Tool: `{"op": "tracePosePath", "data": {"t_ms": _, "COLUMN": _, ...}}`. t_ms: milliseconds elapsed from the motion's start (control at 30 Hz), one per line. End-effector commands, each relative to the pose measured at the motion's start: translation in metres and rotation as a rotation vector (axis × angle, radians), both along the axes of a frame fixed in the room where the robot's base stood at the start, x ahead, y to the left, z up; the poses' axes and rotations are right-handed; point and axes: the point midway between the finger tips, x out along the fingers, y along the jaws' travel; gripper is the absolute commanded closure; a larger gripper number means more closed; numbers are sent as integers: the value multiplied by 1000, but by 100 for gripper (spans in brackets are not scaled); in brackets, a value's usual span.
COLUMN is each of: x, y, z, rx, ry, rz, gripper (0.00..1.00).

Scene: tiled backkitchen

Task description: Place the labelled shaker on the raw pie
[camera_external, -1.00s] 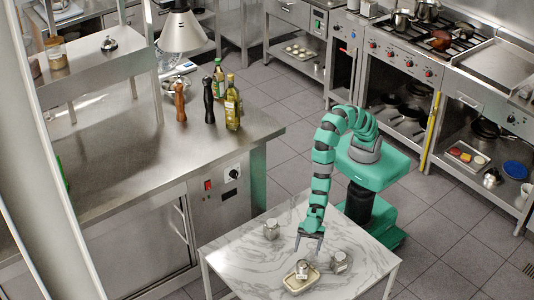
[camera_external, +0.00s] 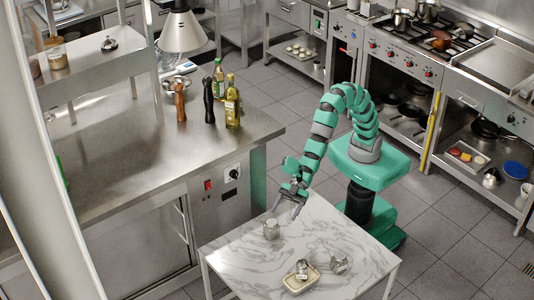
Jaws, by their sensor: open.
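A metal shaker (camera_external: 302,267) stands on the pie. A second metal shaker (camera_external: 340,262) is on the table just right of the pie and seems tilted or lying. A third metal shaker (camera_external: 271,229) stands on the left part of the table. Labels are too small to read, so I cannot tell which shaker is the labelled one. My gripper (camera_external: 286,209) is open and empty, above the table's back left, just above and right of the third shaker.
The marble table (camera_external: 330,225) is clear across its middle and back right. A steel counter (camera_external: 120,165) stands at left with bottles (camera_external: 231,105) and mills (camera_external: 209,101) near its back edge. A stove (camera_external: 400,60) and shelves line the back wall.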

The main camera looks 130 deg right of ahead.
Motion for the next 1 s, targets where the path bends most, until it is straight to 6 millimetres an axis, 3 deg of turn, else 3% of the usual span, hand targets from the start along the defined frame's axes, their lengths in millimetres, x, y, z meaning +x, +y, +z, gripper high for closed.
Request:
{"op": "tracePosePath", "data": {"t_ms": 33, "x": 3, "y": -15, "z": 32, "rx": -4, "ry": -16, "rz": -30, "gripper": 31}}
{"op": "tracePosePath", "data": {"t_ms": 100, "x": 2, "y": -34, "z": 71, "rx": -8, "ry": -26, "rz": -70, "gripper": 31}}
{"op": "tracePosePath", "data": {"t_ms": 367, "x": -29, "y": -104, "z": 204, "rx": -4, "ry": -38, "rz": -215, "gripper": 31}}
{"op": "tracePosePath", "data": {"t_ms": 567, "x": -83, "y": -148, "z": 300, "rx": 26, "ry": -47, "rz": -311, "gripper": 31}}
{"op": "tracePosePath", "data": {"t_ms": 700, "x": -134, "y": -172, "z": 362, "rx": 55, "ry": -54, "rz": -367, "gripper": 31}}
{"op": "tracePosePath", "data": {"t_ms": 800, "x": -173, "y": -184, "z": 397, "rx": 73, "ry": -56, "rz": -398, "gripper": 31}}
{"op": "tracePosePath", "data": {"t_ms": 1000, "x": -233, "y": -193, "z": 440, "rx": 102, "ry": -57, "rz": -433, "gripper": 31}}
